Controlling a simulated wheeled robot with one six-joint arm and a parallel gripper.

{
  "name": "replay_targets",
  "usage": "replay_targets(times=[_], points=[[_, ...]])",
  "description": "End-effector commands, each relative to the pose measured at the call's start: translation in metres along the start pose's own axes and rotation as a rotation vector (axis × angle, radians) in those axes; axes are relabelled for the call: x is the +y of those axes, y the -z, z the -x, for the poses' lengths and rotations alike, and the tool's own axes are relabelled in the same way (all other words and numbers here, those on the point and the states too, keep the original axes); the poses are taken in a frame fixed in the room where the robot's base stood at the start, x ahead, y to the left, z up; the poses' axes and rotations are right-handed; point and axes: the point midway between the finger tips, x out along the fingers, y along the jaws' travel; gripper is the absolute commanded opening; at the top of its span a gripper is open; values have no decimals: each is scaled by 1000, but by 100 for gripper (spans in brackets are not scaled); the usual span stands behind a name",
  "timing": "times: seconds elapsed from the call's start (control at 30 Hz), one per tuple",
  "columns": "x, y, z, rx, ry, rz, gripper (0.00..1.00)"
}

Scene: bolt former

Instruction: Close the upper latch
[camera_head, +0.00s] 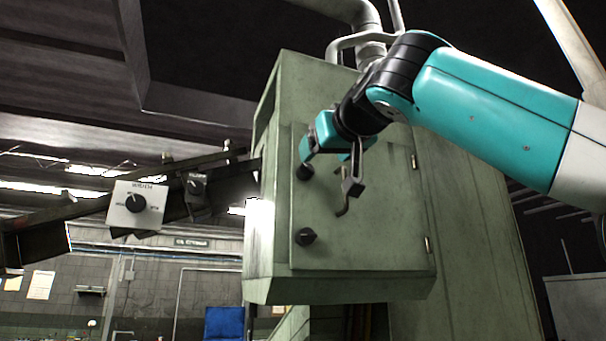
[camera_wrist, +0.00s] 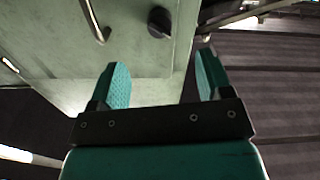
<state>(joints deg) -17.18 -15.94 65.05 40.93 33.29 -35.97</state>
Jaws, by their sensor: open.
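The upper latch (camera_head: 305,171) is a small black knob on the left side of the green cabinet door (camera_head: 375,245). My gripper (camera_head: 330,174) is open in front of the upper door, and one finger partly overlaps this latch in the head view. In the wrist view, a black knob (camera_wrist: 159,21), seemingly the same latch, lies beyond and between the open fingertips (camera_wrist: 163,68). Nothing is between the fingers. I cannot tell whether any finger touches the latch. A similar lower latch (camera_head: 306,237) sits below it. The turning position of the upper latch is unclear.
A bent door handle (camera_head: 343,205) is right of the latches and shows in the wrist view (camera_wrist: 95,22). Door hinges (camera_head: 428,244) are on the right edge. A switch box (camera_head: 137,204) on a dark beam stands left of the cabinet. Pipes rise above.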

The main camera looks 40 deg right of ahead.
Motion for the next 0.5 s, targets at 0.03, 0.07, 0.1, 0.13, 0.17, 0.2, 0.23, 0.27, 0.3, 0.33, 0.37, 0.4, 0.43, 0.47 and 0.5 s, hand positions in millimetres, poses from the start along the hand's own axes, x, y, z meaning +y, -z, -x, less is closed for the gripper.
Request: replay_targets(times=[0.03, 0.07, 0.1, 0.13, 0.17, 0.2, 0.23, 0.27, 0.3, 0.33, 0.37, 0.4, 0.43, 0.47, 0.5], points=[[0, 0, 0, 0, 0, -28, 72], [0, 0, -1, 0, -2, -39, 72], [0, 0, -3, 1, -3, -41, 72], [1, 0, -5, 1, -5, -40, 72], [1, 0, -8, 2, -6, -41, 72], [1, 0, -12, 1, -8, -39, 72], [1, 0, -16, 1, -9, -38, 72], [1, -1, -21, -1, -9, -37, 72], [2, -2, -27, -3, -11, -37, 72], [3, -2, -33, -4, -11, -37, 72], [2, -2, -42, -3, -10, -36, 72], [2, -2, -54, -4, -11, -36, 72], [3, -3, -62, -5, -10, -36, 72], [2, 0, -69, -4, -8, -37, 72], [2, 1, -80, -4, -7, -36, 72]])
